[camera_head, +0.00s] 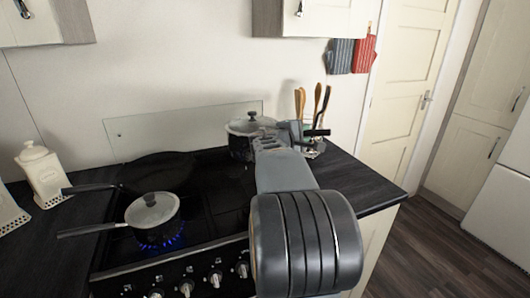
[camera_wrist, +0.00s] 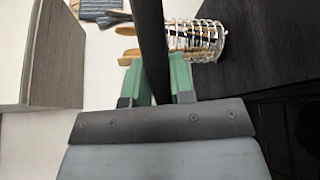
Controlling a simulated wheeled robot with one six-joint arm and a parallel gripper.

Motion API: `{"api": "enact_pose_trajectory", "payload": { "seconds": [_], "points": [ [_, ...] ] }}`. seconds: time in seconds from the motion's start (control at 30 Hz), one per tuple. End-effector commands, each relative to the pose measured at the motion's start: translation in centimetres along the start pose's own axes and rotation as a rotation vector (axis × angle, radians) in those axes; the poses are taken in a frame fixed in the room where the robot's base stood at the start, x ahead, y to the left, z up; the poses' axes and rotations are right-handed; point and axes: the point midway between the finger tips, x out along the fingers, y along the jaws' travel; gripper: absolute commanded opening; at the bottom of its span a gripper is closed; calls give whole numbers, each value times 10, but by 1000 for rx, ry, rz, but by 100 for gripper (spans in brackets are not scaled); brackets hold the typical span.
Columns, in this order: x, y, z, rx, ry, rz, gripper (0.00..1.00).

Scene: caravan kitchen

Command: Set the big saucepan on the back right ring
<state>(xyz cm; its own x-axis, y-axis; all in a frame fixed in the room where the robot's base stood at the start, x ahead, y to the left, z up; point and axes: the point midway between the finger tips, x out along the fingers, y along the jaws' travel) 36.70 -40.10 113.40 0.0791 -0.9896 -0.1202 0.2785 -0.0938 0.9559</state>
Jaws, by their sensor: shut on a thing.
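The big saucepan (camera_head: 239,147), dark-speckled with a grey lid (camera_head: 250,123), is at the back right of the hob (camera_head: 205,225). It looks upright. My arm hides its right side and the back right ring, so I cannot tell whether its base touches the ring. My gripper (camera_head: 301,134) is to the right of the pan. In the wrist view, the green fingers of my gripper (camera_wrist: 157,80) are shut on the long black saucepan handle (camera_wrist: 150,35).
A smaller lidded saucepan (camera_head: 153,224) stands over a lit blue flame at the front left. A dark frying pan (camera_head: 158,172) is behind it. A wire utensil holder (camera_wrist: 197,40) stands close by the gripper. A white canister (camera_head: 43,177) is at left.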

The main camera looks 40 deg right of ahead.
Motion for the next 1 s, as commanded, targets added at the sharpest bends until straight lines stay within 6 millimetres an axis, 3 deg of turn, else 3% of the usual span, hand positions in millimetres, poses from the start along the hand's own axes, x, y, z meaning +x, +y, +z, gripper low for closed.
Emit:
{"api": "enact_pose_trajectory", "payload": {
  "seconds": [0.17, 0.47, 0.6, 0.8, 1.0],
  "points": [
    [3, 0, -22, 6, 4, 3, 0],
    [17, -8, -90, 5, 4, 3, 0],
    [23, -23, -114, 5, 1, 2, 0],
    [30, -40, -138, 8, -2, 3, 0],
    [33, -46, -148, 10, -2, 4, 0]
  ]
}}
